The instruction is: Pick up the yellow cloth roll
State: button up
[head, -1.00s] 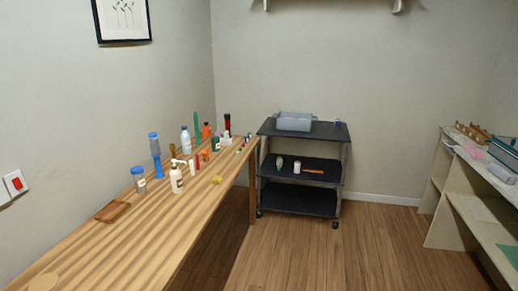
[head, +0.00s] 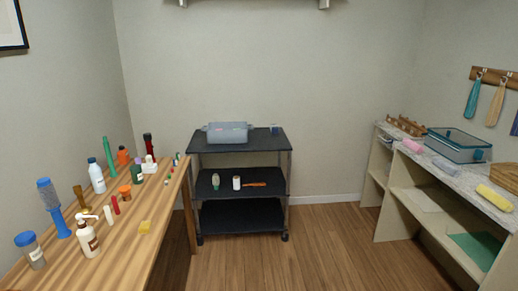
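A yellow cloth roll (head: 495,197) lies on the pale speckled top of the shelf unit (head: 455,182), near the right edge of the head view. A pink roll (head: 412,146) and a grey-blue roll (head: 446,165) lie farther back along the same top, apart from it. My gripper is not in view.
A teal-edged glass container (head: 458,145), a wooden rack (head: 407,125) and a wicker basket (head: 506,176) stand on the shelf top. A black cart (head: 240,146) stands at the back. A wooden table (head: 125,262) with several bottles is at left. Floor (head: 310,255) between is clear.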

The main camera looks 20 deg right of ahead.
aim_at(504, 205)
jog(key=z, duration=0.75)
jog(key=i, duration=0.9)
jog(key=z, duration=0.55)
